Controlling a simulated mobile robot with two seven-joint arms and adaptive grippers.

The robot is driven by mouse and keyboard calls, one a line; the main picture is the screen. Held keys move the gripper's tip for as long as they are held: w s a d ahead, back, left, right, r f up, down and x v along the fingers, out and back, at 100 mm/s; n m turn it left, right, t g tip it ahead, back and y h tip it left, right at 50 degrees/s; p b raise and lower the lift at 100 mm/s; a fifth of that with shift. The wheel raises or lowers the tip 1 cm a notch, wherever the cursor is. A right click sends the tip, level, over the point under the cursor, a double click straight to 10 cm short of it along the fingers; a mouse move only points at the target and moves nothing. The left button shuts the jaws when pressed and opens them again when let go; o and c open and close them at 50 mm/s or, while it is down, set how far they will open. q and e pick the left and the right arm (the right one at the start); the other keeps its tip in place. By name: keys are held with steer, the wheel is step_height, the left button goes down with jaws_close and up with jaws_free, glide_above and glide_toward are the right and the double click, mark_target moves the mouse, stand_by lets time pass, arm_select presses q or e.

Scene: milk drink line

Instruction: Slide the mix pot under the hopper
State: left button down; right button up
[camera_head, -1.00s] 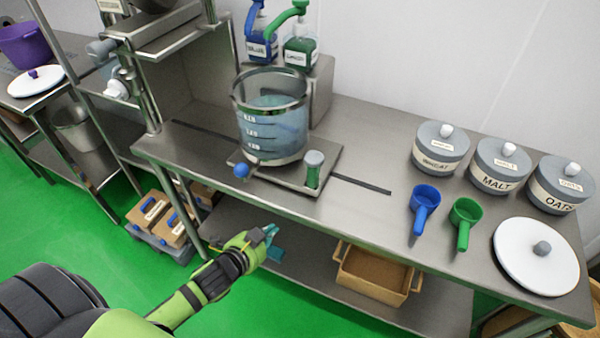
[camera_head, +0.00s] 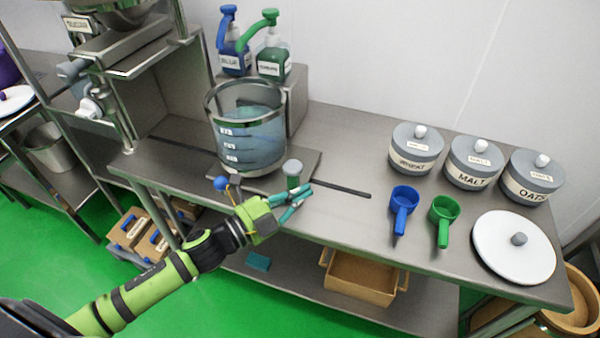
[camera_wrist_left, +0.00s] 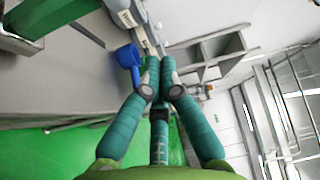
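The mix pot (camera_head: 248,140) is a clear, upright vessel with a metal rim and bluish contents. It stands on a metal carriage plate (camera_head: 308,160) on the steel bench. A short green post with a grey cap (camera_head: 293,174) rises from the plate's front right; a blue knob (camera_head: 221,183) is at its front left. The hopper (camera_head: 125,12) is at the upper left, cut by the frame edge. My right gripper is out of view.
A dark slot (camera_head: 345,190) runs along the bench past the plate. Blue (camera_head: 403,200) and green (camera_head: 444,212) scoops, lidded jars (camera_head: 473,165) and a white lid (camera_head: 514,248) are on the right. Pump bottles (camera_head: 273,62) stand behind the pot. The bench between plate and scoops is clear.

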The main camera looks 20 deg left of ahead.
arm_select(q)
steer(key=w, duration=0.1)
steer(key=w+a+p, duration=0.1)
steer(key=w, duration=0.1)
steer(key=w+p, duration=0.1)
steer(key=shift+w+a+f, duration=0.15)
steer(key=shift+w+f, duration=0.1)
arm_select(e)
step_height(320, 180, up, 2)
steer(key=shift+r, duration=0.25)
